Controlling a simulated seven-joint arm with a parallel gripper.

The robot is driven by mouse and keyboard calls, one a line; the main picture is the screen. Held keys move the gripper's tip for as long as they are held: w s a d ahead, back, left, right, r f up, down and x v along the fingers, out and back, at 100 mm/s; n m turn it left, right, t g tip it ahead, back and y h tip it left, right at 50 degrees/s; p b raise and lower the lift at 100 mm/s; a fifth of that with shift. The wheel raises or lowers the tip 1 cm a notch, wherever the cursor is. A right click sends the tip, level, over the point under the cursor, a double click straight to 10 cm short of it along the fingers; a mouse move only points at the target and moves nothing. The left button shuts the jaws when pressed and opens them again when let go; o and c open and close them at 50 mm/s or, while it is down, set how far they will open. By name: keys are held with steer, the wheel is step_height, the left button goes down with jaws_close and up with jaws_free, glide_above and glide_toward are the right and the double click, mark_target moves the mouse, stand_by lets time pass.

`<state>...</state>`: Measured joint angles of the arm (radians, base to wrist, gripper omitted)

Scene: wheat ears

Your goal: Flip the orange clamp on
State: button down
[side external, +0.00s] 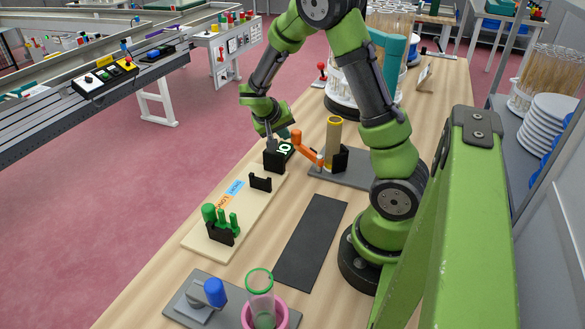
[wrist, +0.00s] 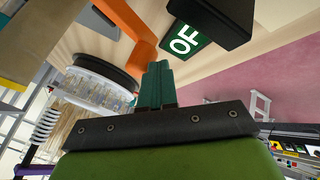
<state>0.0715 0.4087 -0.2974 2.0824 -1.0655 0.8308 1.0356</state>
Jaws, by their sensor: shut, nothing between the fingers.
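The orange clamp (side external: 306,149) is a slanting orange arm in the side view, running from beside my gripper down to a grey plate (side external: 345,181). A tan cylinder (side external: 334,131) with a yellow rim stands by its lower end. In the wrist view an orange part (wrist: 133,25) passes behind my fingertips. My gripper (wrist: 157,82) is shut and empty, its green fingers together. In the side view my gripper (side external: 272,131) is close to the clamp's upper end, above a black box (side external: 274,160). I cannot tell whether it touches the clamp.
The black box carries a green label (wrist: 187,41) with white letters, partly cut off. A pale board (side external: 208,240) with green pegs (side external: 222,219) lies nearer the camera. A dark mat (side external: 312,240) is bare. A pink cup (side external: 265,313) and a blue knob (side external: 215,292) are at the front.

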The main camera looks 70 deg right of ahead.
steer(key=shift+s+d+m+g, duration=0.1)
steer(key=shift+d+m+g, duration=0.2)
steer(key=shift+d+m, duration=0.15)
steer(key=s+d+m+g+y, duration=0.5)
steer(key=s+d+m, duration=0.2)
steer(key=m, duration=0.5)
steer(key=shift+s+d+g, duration=0.3)
steer(key=shift+d, duration=0.45)
steer(key=shift+s, duration=0.15)
steer(key=v, duration=1)
steer(key=shift+w+a, duration=0.2)
steer(key=shift+w, duration=0.15)
